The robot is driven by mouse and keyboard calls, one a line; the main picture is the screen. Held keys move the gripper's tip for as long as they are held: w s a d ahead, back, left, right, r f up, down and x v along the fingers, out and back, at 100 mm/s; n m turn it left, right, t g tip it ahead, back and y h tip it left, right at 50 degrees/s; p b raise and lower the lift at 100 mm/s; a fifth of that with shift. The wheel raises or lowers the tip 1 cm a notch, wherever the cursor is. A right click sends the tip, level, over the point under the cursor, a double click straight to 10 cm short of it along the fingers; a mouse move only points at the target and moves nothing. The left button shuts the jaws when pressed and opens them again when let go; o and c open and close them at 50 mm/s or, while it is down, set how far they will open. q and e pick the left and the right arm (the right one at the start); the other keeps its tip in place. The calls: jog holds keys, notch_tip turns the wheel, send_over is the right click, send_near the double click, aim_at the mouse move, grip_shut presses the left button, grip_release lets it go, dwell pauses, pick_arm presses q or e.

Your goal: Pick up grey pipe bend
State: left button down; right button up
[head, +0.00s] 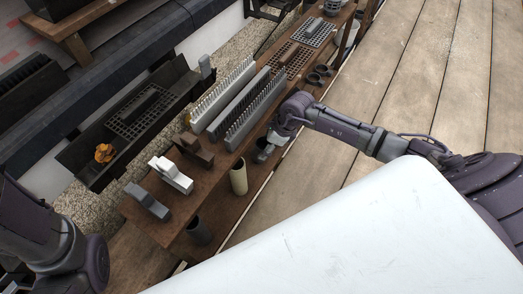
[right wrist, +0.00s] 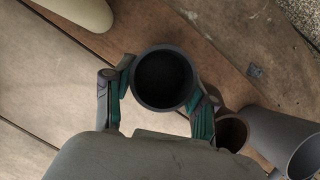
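In the right wrist view the grey pipe bend (right wrist: 163,78) is a dark grey round tube, its open mouth facing the camera. The fingers of my right gripper (right wrist: 163,97) lie close against it on both sides, with green pads along its outer wall. Its lower part is hidden. In the head view my right gripper (head: 264,152) is at the right edge of the wooden bench, just above a beige pipe; the bend is too small to make out there. My left arm shows at the lower left, but its fingers are out of view.
The beige pipe (head: 238,178) and a dark grey pipe (head: 198,231) stand along the edge of the bench (head: 212,187). The bench carries grey, white and brown blocks, comb-like racks (head: 238,105) and grids. A dark trough (head: 87,160) lies left. Wooden decking (head: 410,80) at right is clear.

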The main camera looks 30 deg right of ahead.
jog(key=c, duration=0.5)
